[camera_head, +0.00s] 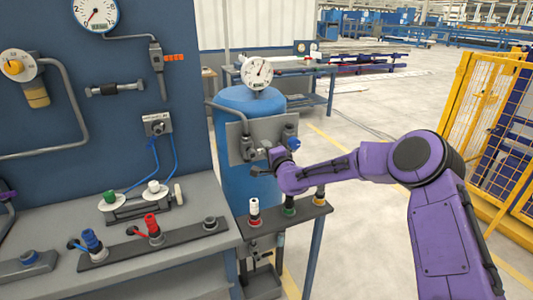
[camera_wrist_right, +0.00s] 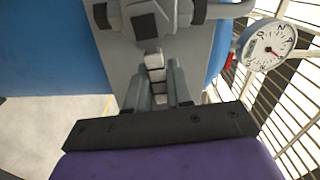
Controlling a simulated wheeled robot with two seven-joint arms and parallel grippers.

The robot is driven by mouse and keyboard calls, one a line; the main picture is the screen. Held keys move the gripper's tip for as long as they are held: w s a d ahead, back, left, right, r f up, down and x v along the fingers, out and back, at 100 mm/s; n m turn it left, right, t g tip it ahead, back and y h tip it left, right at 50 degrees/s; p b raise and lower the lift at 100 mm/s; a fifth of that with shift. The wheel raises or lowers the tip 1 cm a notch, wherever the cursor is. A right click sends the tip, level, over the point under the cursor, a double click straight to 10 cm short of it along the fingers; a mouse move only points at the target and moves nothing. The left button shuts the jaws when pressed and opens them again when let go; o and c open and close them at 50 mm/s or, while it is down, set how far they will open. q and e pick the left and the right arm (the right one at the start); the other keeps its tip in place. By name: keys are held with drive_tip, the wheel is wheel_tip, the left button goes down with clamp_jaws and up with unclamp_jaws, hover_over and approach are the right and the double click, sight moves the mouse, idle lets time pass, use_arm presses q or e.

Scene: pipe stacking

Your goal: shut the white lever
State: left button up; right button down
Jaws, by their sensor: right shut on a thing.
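In the right wrist view a pale, whitish lever (camera_wrist_right: 155,68) stands out from a grey valve fitting, between the two grey fingers of my right gripper (camera_wrist_right: 156,85). The fingers are shut on it. In the head view my right gripper (camera_head: 262,163) is at the grey plate on the front of the blue tank, just below the valve fittings. The lever itself is mostly hidden there by my wrist. At the left edge a small purple and dark piece of my left arm shows, too little to read the left gripper.
The blue tank (camera_head: 239,103) carries a round gauge (camera_head: 257,73) on top. A narrow shelf (camera_head: 284,220) with several coloured-handled valves is below my right wrist. The grey workbench (camera_head: 183,216) holds more valves at left. A yellow fence (camera_head: 475,95) stands at right.

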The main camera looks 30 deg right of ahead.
drive_tip(key=shift+f+m+b, duration=0.55)
drive_tip(key=shift+m+b, duration=0.15)
drive_tip(key=shift+m, duration=0.1)
drive_tip(key=c, duration=1.1)
unclamp_jaws()
drive_tip(key=shift+s, duration=0.1)
drive_tip(key=s+b, duration=0.1)
drive_tip(key=s, duration=0.9)
drive_tip(key=shift+s+a, duration=0.2)
drive_tip(key=shift+a, duration=0.2)
